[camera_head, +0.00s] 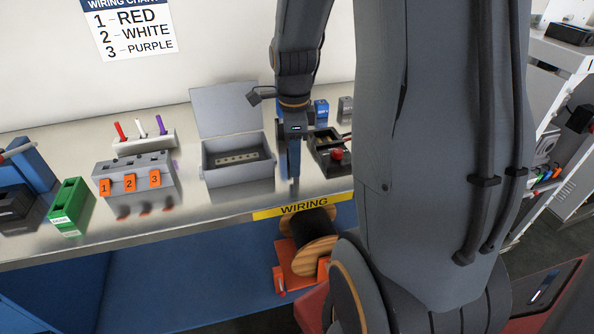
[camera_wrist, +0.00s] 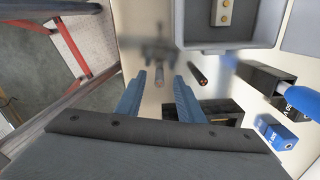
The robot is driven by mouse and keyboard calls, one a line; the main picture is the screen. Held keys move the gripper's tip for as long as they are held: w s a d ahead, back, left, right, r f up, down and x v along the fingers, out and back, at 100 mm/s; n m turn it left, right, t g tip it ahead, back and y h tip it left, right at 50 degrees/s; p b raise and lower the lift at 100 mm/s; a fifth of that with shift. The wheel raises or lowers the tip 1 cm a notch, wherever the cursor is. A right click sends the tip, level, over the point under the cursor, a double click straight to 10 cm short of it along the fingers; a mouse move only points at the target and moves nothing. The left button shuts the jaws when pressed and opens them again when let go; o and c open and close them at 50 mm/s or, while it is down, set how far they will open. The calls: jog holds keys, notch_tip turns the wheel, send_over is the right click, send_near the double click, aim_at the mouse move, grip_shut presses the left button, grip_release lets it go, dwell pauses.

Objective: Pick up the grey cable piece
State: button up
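My gripper (camera_head: 294,182) points down over the bench's front part, between the grey open box and the black device. In the wrist view its two blue fingers (camera_wrist: 160,82) are apart, so it is open. A short grey cylindrical piece, apparently the grey cable piece (camera_wrist: 159,78), shows in the gap between the fingertips. I see no finger touching it. A dark cable piece with a copper-coloured end (camera_wrist: 201,76) lies just right of the fingers. I cannot make out either piece in the head view, where my arm and gripper cover that area.
The grey lidded box (camera_head: 238,174) stands open left of my gripper. A black device with a red button (camera_head: 328,155) stands right of it, and a blue box (camera_head: 321,112) behind. A numbered grey block (camera_head: 135,176) and green box (camera_head: 71,207) stand farther left. A cable spool (camera_head: 311,240) sits below the bench edge.

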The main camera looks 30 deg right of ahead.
aim_at(296, 181)
jog(key=shift+s+d+f+p, duration=0.15)
jog(key=shift+f+p, duration=0.15)
jog(key=shift+f, duration=1.55)
grip_shut()
